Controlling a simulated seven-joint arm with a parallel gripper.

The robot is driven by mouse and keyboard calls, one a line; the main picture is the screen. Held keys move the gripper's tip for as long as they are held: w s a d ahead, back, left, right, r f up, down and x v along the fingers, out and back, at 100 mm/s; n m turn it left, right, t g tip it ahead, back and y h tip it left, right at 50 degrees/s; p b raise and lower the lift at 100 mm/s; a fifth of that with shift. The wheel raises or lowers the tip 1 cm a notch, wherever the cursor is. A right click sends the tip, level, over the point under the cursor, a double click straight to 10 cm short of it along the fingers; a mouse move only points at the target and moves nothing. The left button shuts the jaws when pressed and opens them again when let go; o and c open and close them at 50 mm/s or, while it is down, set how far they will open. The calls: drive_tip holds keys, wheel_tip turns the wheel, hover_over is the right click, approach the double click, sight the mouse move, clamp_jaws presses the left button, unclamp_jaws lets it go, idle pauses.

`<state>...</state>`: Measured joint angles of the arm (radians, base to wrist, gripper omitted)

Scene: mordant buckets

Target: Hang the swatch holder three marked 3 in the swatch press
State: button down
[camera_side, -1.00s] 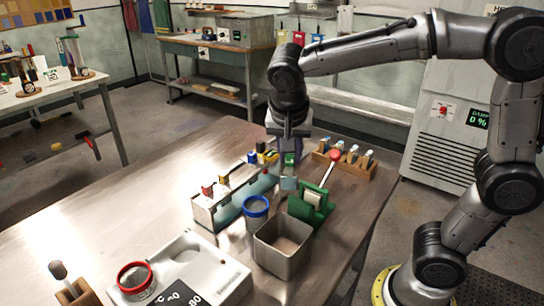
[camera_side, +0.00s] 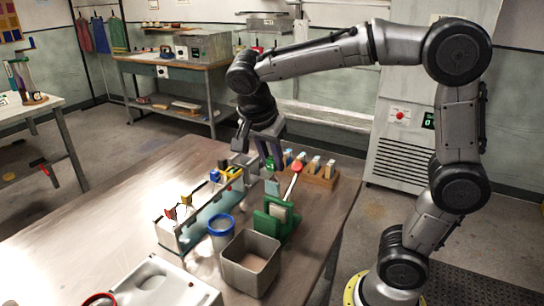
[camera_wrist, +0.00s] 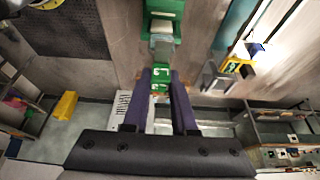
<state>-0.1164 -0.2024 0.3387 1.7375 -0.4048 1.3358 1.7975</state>
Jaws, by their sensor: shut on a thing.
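My gripper (camera_side: 266,150) is shut on a green swatch holder (camera_side: 270,164) with a pale teal swatch (camera_side: 272,187) hanging below it. In the wrist view my gripper's purple fingers (camera_wrist: 162,78) close on the green holder (camera_wrist: 161,74), which bears a white mark that looks like a 3. The held holder is above the table, behind the swatch press (camera_side: 265,226). The press is a green frame with a red-knobbed lever (camera_side: 296,168) raised. In the wrist view the green press (camera_wrist: 163,18) lies beyond the swatch. I cannot tell whether swatch and press touch.
A long pale trough (camera_side: 182,238) with red, yellow and blue holders stands left of the press. A wooden block (camera_side: 322,178) with several pale-topped pieces is to the right.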

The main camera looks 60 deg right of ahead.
drive_tip(key=shift+f, duration=5)
drive_tip(key=c, duration=0.6)
unclamp_jaws()
drive_tip(key=shift+c, duration=0.2)
drive_tip(key=v, duration=1.2)
drive_tip(key=shift+a+r, duration=0.15)
drive_tip(key=shift+r, duration=0.25)
drive_tip(key=shift+a+r, duration=0.15)
drive_tip(key=shift+r, duration=0.3)
